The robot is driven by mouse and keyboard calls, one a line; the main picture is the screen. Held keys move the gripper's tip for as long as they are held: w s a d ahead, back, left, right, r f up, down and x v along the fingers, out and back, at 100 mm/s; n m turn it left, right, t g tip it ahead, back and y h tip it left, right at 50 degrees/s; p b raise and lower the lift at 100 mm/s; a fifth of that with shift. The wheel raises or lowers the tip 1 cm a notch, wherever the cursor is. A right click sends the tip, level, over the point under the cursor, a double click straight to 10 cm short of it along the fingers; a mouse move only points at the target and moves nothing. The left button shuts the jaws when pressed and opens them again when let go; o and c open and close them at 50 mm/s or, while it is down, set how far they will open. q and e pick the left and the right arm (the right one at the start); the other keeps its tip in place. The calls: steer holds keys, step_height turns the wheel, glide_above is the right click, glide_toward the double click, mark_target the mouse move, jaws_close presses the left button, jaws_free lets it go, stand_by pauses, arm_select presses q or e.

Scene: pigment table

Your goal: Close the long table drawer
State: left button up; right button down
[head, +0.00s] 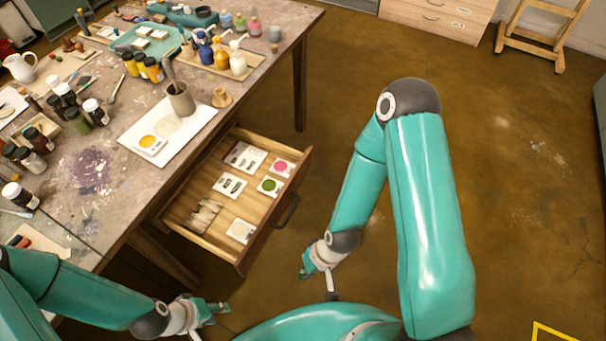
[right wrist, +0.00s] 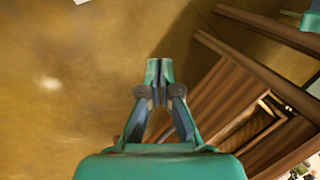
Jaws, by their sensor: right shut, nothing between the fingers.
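The long wooden drawer (head: 245,225) is pulled out from under the table in the head view. Its dark handle (head: 287,211) is on the front panel. Inside lie several white cards, some with pink or green discs, and a pale bundle. My right gripper (head: 305,266) is low, in front of the drawer and apart from it. In the right wrist view its fingers (right wrist: 158,68) are shut and empty, with the drawer (right wrist: 225,90) to their right. My left gripper (head: 220,310) is at the lower left, below the drawer's near corner. Its fingers are too small to judge.
The stained table (head: 135,190) carries jars, paint bottles, a brush cup (head: 181,100) on a white sheet and a small wooden piece (head: 222,98). A table leg (head: 300,90) stands beyond the drawer. The floor to the right is clear up to a wooden easel (head: 535,35).

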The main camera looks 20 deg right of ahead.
steer(key=m+t+y+b, duration=0.7)
steer(key=m+t+b, duration=0.7)
steer(key=m+b, duration=0.9)
glide_toward(296, 174)
steer(key=w+a+m, duration=0.1)
steer(key=w, duration=0.1)
steer(key=w+a+m+p, duration=0.2)
steer(key=w+a, duration=0.1)
steer(key=shift+w+a, duration=0.1)
steer(key=shift+w, duration=0.25)
